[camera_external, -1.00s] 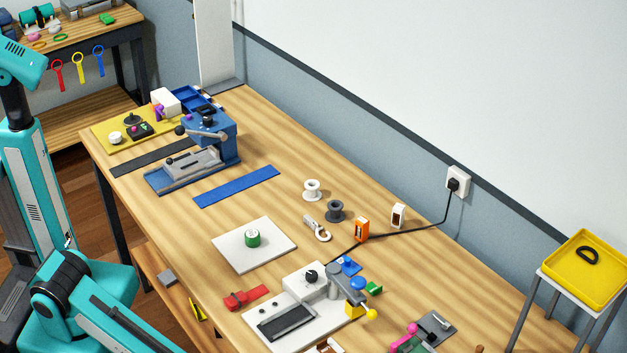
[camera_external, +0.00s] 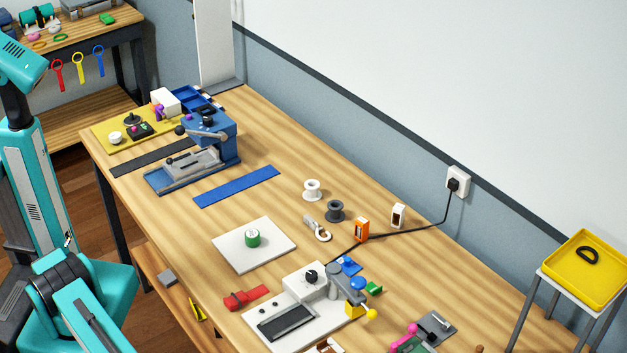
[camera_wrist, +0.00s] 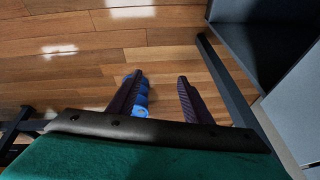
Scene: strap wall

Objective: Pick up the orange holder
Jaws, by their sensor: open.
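The orange holder (camera_external: 361,229) is a small upright orange block with a dark opening. It stands on the workbench in the external view, beside the black power cord and left of a similar white holder (camera_external: 398,216). My gripper (camera_wrist: 160,95) shows in the wrist view, its two dark fingers apart. It points toward the wooden floor, away from the bench top. A blue object (camera_wrist: 141,100) shows beside the left finger; I cannot tell what it is or whether it touches. The orange holder is not in the wrist view. My gripper is outside the external view.
The workbench (camera_external: 270,140) carries a white spool (camera_external: 312,189), a grey spool (camera_external: 335,211), a metal clip tool (camera_external: 318,229) and a white machine (camera_external: 300,300) near the orange holder. The black cord (camera_external: 420,229) runs to a wall outlet. A yellow tray (camera_external: 570,285) stands at right.

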